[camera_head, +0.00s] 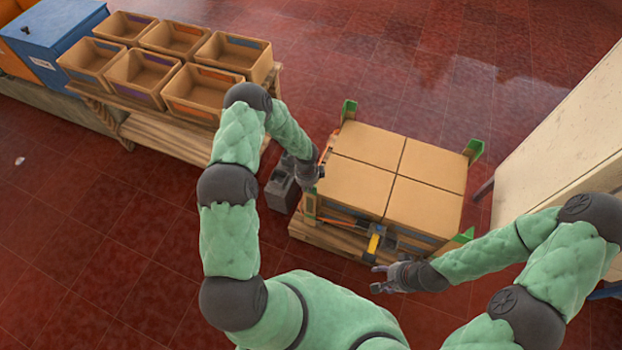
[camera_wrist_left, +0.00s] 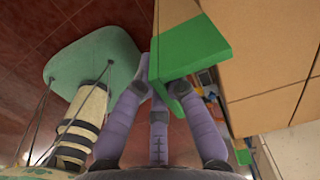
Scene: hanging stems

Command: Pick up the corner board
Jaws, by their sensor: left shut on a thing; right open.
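A stack of four cardboard boxes (camera_head: 390,175) sits on a wooden pallet (camera_head: 335,241), with green corner boards at its corners, such as the far one (camera_head: 349,110) and the right one (camera_head: 473,150). My left gripper (camera_head: 318,172) is at the stack's left corner. In the left wrist view its fingers (camera_wrist_left: 160,82) are shut on a green corner board (camera_wrist_left: 200,48), close beside the cardboard. The fingers hide part of this board. My right gripper (camera_head: 382,280) is open and empty, in front of the pallet's near side.
A yellow-and-dark tool (camera_head: 375,242) is at the stack's near side, by an orange strap (camera_head: 340,217). A dark grey container (camera_head: 281,188) stands left of the pallet. Several tan bins (camera_head: 140,75) sit on a wooden table at upper left. A pale panel (camera_head: 565,130) stands at right.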

